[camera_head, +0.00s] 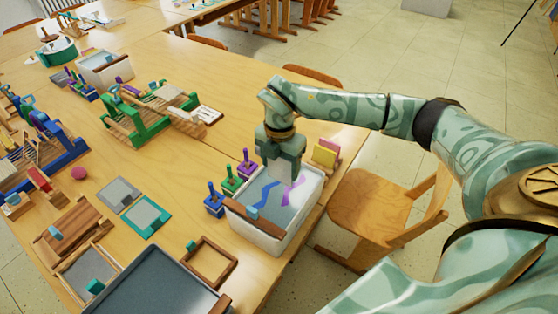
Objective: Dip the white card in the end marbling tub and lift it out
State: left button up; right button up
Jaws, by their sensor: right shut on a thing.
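The marbling tub (252,228), white-walled with grey-blue liquid streaked blue and purple, stands at the table's right edge. My right gripper (280,162) points down over the tub's far part, its fingertips low near the liquid. It is shut, and what it grips is mostly hidden by the gripper and the tub; I cannot make out the white card's outline, or whether it touches the liquid. My left gripper is not in view.
Blue, green and purple pots with sticks (230,180) stand close along the tub's left side. A wooden chair (372,205) is tight against the table's right side. A wooden frame (209,262) and a dark tray (150,290) lie nearer.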

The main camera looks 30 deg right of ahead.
aim_at(280, 180)
notch_tip(280, 180, down, 2)
jog(key=shift+s+d+f+b, duration=0.1)
jog(key=shift+f+b, duration=0.15)
jog(key=shift+b, duration=0.5)
jog(key=shift+f+b, duration=1.9)
jog(key=shift+f, duration=2.95)
jog(key=shift+r, duration=0.15)
jog(key=shift+r+p, duration=3.8)
jog(key=shift+r, duration=0.45)
jog(key=shift+r+p, duration=0.75)
jog(key=shift+r, duration=0.1)
notch_tip(280, 180, up, 6)
jog(key=p, duration=0.5)
jog(key=shift+f, duration=0.25)
